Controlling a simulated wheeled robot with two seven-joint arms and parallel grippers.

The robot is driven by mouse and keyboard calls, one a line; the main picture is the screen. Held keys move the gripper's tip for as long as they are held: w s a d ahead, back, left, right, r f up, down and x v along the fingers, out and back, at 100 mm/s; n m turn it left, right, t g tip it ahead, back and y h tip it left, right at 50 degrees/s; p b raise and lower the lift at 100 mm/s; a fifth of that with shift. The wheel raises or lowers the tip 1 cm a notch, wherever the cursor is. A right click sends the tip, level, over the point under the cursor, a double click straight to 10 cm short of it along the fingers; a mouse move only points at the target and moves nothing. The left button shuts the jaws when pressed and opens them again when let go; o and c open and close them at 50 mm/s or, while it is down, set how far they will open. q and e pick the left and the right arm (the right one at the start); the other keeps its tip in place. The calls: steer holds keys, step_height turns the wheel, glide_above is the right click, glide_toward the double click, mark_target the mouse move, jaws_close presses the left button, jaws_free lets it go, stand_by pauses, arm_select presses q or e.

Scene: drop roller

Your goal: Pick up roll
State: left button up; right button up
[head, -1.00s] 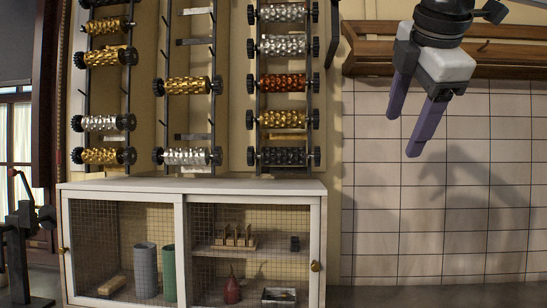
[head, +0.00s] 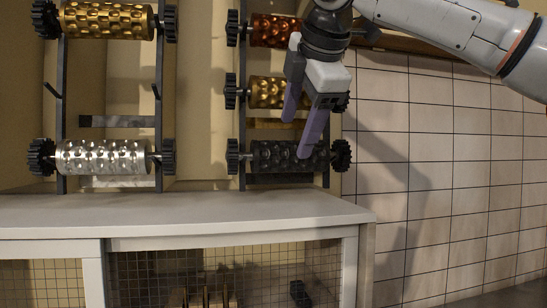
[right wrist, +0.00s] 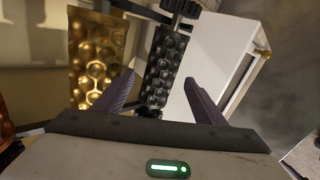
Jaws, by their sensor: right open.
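Patterned rolls with black gear ends hang on dark wall racks. A black roll (head: 272,157) is lowest on the right rack, and it also shows in the right wrist view (right wrist: 166,65). A gold roll (head: 265,92) hangs just above it, and a copper roll (head: 272,30) is higher up. A silver roll (head: 104,157) is lowest on the left rack, below another gold roll (head: 108,20). My right gripper (head: 298,133) is open and empty, in front of the black roll's right part. In the right wrist view the black roll shows between its purple fingers. My left gripper is not seen.
A white cabinet (head: 190,216) with mesh doors stands below the racks, its top clear. A tiled wall (head: 430,170) is to the right. A wooden shelf edge (head: 390,42) shows behind my right arm.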

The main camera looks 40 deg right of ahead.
mark_target(292, 146)
steer(key=shift+w+d+f, duration=0.35)
steer(key=shift+d+f, duration=0.15)
steer(key=shift+f, duration=0.25)
steer(key=x, duration=0.6)
steer(key=shift+w+a, duration=0.15)
jaws_close()
steer(key=shift+r, duration=0.3)
